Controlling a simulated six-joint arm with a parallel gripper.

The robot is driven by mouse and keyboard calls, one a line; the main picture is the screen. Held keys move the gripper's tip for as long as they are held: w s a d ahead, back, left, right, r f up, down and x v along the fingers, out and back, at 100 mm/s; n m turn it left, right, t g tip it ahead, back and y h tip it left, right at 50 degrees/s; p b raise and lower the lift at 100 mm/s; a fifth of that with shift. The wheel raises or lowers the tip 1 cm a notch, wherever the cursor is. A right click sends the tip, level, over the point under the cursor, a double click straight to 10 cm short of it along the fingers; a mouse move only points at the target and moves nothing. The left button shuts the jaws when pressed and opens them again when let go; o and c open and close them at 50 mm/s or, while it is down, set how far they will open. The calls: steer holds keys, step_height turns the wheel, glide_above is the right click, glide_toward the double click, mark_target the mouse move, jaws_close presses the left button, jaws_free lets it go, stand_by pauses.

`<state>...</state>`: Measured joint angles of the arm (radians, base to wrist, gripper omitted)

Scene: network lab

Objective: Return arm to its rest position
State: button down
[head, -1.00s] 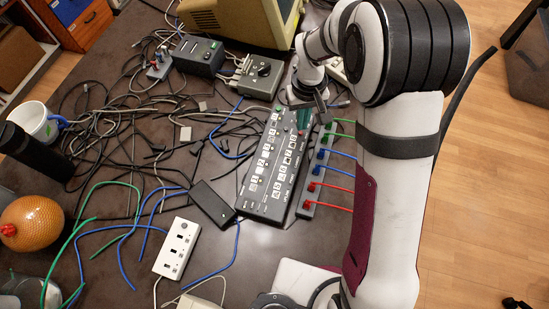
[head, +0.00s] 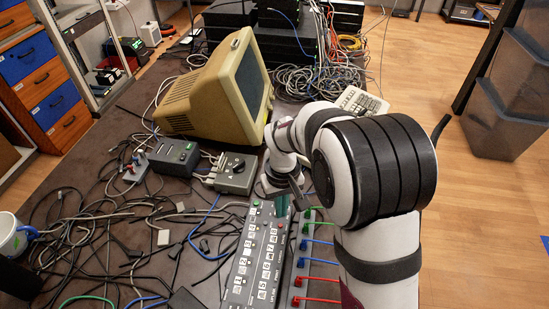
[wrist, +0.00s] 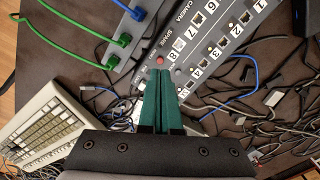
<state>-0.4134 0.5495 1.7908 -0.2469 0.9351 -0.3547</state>
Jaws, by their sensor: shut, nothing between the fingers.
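My gripper (head: 282,205) is over the far end of the grey numbered switch panel (head: 245,283) in the head view. In the wrist view its green fingers (wrist: 161,78) are together with nothing between them. Their tips show beside a red button on the panel (wrist: 215,45); I cannot tell how high above it they are. My white arm reaches forward from the right and is bent at the elbow.
A strip (head: 291,281) with green, blue and red plugs lies right of the panel. A switch box (head: 236,173), beige monitor (head: 220,88) and keyboard (head: 361,103) stand beyond. Tangled cables cover the left. Open floor lies right.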

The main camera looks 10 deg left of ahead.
steer(key=s+d+r+m+y, duration=0.1)
steer(key=s+d+r+m, duration=0.3)
steer(key=s+d+r, duration=0.3)
steer(key=s+d+r+m, duration=0.4)
steer(key=s+r, duration=0.1)
steer(key=s, duration=0.4)
steer(key=s+d+m, duration=0.1)
steer(key=s+m, duration=0.2)
steer(key=s, duration=0.5)
steer(key=shift+d+f+m+y, duration=0.2)
steer(key=shift+d+m+y, duration=0.1)
steer(key=shift+d+y, duration=0.1)
steer(key=c, duration=1.6)
jaws_free()
